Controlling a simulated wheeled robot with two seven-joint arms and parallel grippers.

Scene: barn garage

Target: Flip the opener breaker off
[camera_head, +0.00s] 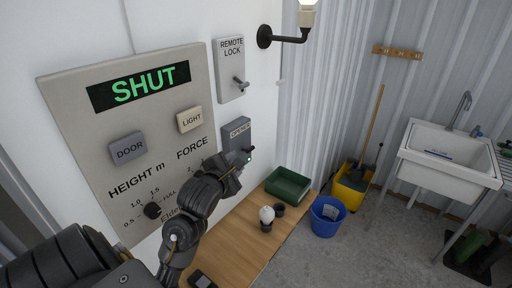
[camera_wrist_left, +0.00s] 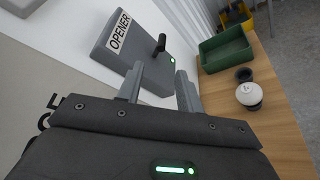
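The opener breaker is a grey box on the white wall (camera_head: 236,131), labelled OPENER, and it also shows in the left wrist view (camera_wrist_left: 116,44). Its black lever (camera_wrist_left: 160,44) sticks out from the right side, above a lit green light (camera_wrist_left: 172,60). My left gripper (camera_wrist_left: 160,72) is open, with its two fingers apart just below the lever and nothing visible between them. In the head view the gripper (camera_head: 229,166) is at the lower edge of the breaker, partly hiding it. Whether a finger touches the box, I cannot tell. My right gripper is not in view.
A control panel (camera_head: 70,120) reading SHUT, with buttons and a knob, is left of the breaker. A REMOTE LOCK switch (camera_head: 229,72) is above it. Below, a wooden bench (camera_head: 240,225) holds a green tray (camera_head: 288,187) and a white bulb (camera_head: 266,214).

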